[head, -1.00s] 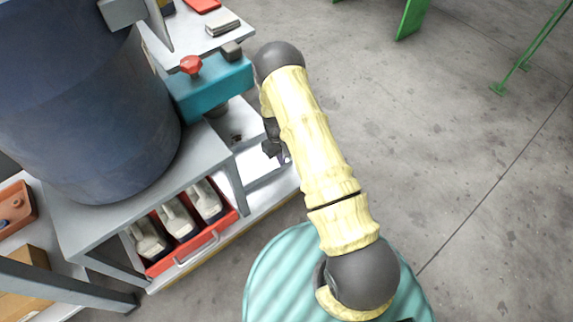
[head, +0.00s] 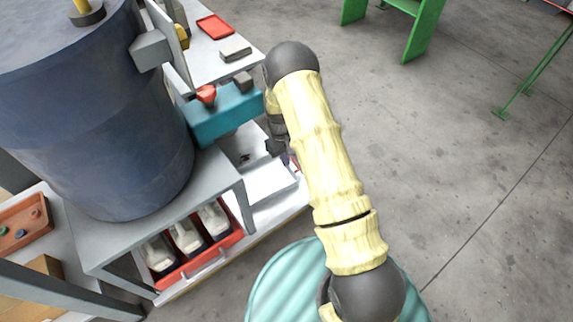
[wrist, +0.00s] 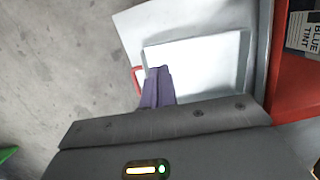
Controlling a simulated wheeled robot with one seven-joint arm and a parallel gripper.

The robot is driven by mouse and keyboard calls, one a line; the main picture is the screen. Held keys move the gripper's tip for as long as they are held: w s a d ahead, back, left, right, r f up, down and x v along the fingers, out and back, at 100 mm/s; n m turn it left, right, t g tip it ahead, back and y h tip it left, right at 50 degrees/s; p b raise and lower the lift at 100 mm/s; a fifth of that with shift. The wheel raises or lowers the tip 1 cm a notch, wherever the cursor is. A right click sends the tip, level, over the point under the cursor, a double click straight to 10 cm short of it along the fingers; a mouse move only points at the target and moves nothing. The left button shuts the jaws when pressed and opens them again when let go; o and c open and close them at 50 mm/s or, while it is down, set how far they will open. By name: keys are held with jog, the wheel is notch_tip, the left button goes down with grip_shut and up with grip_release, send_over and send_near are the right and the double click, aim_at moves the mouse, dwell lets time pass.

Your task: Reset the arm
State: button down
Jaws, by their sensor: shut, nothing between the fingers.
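My arm, in cream covers with dark joints, reaches up the middle of the head view and bends down at its far end. My gripper (head: 288,160) hangs there beside the grey machine bench, partly hidden by the arm. In the wrist view the purple fingers of my gripper (wrist: 159,86) are together with nothing between them. They appear over the near edge of a white tray (wrist: 195,62); I cannot tell the height between them.
A large blue drum (head: 95,120) and a teal block with a red knob (head: 206,94) stand left of the arm. Below is a red drawer (head: 205,262) with pale-handled items. A box marked "BLUE TINT" (wrist: 302,32) is at right. Open floor (head: 450,150) lies right.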

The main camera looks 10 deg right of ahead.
jog(key=shift+r, duration=0.45)
jog(key=s+d+r+m+t+p, duration=0.1)
jog(key=s+r+p, duration=0.15)
jog(key=r, duration=0.75)
jog(key=s+r+m+t+p, duration=0.1)
jog(key=s+r+p, duration=0.15)
jog(key=r, duration=0.85)
jog(key=s+d+r+m+t+p, duration=0.2)
jog(key=s+r+p, duration=0.3)
jog(key=s+r, duration=1.1)
notch_tip(320, 180, up, 37)
jog(key=p, duration=3.7)
jog(key=shift+w+a+y, duration=0.15)
jog(key=shift+a+y, duration=0.1)
jog(key=shift+y, duration=0.05)
jog(key=shift+w, duration=0.1)
